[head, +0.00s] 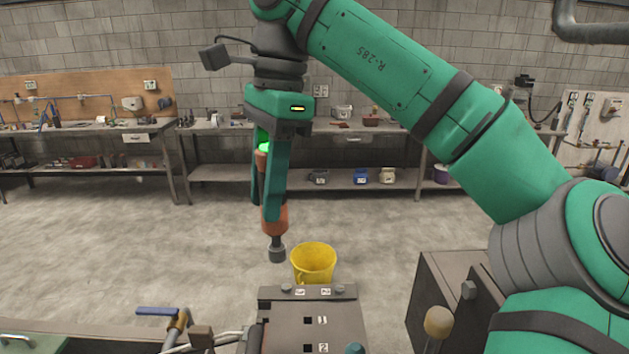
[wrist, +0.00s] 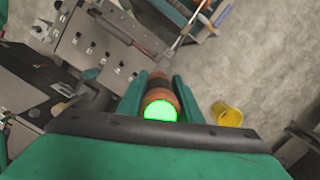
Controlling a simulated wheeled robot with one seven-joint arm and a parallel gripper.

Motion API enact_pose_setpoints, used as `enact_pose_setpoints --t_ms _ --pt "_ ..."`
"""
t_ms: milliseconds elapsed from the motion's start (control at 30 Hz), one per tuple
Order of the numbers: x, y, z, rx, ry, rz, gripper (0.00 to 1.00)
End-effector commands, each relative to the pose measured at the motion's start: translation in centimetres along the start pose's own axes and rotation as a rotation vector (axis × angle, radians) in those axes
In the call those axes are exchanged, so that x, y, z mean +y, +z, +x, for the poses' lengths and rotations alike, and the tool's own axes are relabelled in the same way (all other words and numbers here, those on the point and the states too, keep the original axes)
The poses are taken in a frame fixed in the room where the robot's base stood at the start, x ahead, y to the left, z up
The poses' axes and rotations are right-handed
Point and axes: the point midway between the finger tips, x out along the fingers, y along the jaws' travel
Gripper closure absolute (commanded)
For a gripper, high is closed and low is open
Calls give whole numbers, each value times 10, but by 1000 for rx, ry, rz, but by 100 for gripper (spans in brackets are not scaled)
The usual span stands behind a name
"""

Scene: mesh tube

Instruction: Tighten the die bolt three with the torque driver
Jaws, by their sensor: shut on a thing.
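My gripper (head: 265,207) is shut on the torque driver (head: 275,218), an orange and dark tool with a lit green end at the top. The driver hangs nearly upright, its dark socket (head: 277,254) pointing down, in the air and apart from the bolts. In the wrist view, its green end (wrist: 160,111) shows between the fingers, and its tip is hidden. The grey die block (head: 312,318) stands below, with numbered marks and dark holes. Two bolt heads (head: 286,288) (head: 341,288) show on its far bar. Which one is bolt three cannot be told.
A yellow bucket (head: 314,262) stands on the floor beyond the block. A blue-handled valve (head: 157,311) and pipes are left of the block. A dark cabinet (head: 450,300) and a knobbed lever (head: 438,322) are on the right. Workbenches line the back wall; the floor between is open.

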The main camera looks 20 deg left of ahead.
Motion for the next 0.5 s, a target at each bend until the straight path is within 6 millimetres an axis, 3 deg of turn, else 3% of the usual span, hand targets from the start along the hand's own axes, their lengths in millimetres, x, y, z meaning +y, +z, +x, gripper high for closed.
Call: enact_pose_setpoints --t_ms 233,500 --pt "1 -3 5 0 -1 5 100" --pt "4 -12 23 -1 -2 16 100"
